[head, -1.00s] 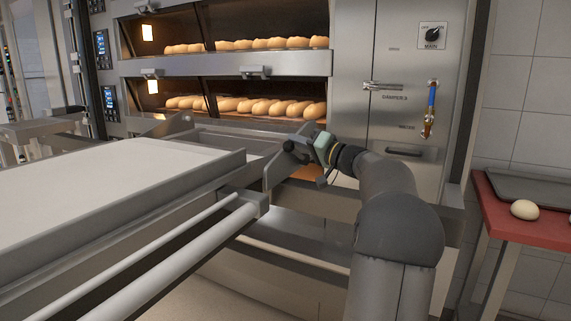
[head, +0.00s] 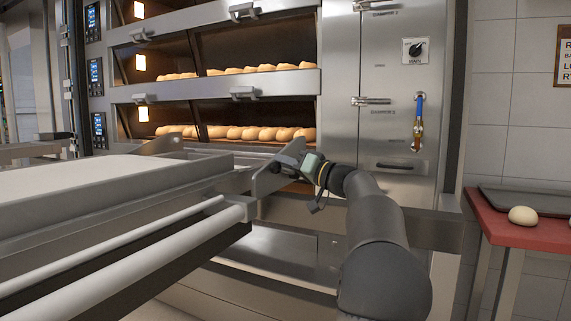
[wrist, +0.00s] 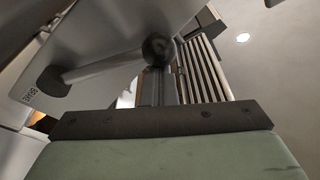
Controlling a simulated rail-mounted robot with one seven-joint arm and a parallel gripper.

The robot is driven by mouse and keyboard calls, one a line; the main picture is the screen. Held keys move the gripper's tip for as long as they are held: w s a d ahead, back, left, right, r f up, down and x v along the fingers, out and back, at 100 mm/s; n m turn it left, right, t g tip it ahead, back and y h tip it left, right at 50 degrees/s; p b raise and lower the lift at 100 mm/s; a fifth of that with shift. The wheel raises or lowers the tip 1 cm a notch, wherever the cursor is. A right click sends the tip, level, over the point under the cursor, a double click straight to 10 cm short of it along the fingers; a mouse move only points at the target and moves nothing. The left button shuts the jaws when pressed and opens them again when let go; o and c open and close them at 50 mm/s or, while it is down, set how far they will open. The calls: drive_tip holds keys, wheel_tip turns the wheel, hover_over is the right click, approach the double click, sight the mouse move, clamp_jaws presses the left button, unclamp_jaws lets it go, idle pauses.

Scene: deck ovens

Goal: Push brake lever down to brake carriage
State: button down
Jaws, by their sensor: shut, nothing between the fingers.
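The carriage (head: 237,209) is a grey metal frame with a pale loading surface, in front of the ovens in the head view. Part of a brake label (wrist: 31,97) shows near the knob. My gripper (head: 284,160) is at the carriage's end plate, its fingers shut and empty.
Deck ovens (head: 215,90) with rows of bread stand behind the carriage. A red table (head: 540,236) with a dark tray and dough stands at far right.

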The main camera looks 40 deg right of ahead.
drive_tip(key=shift+f, duration=0.25)
wheel_tip(320, 180, up, 4)
drive_tip(key=w+d+p, duration=0.1)
drive_tip(key=d+p, duration=0.1)
drive_tip(key=p, duration=0.2)
drive_tip(key=v, duration=1)
drive_tip(key=shift+w+a+f, duration=0.1)
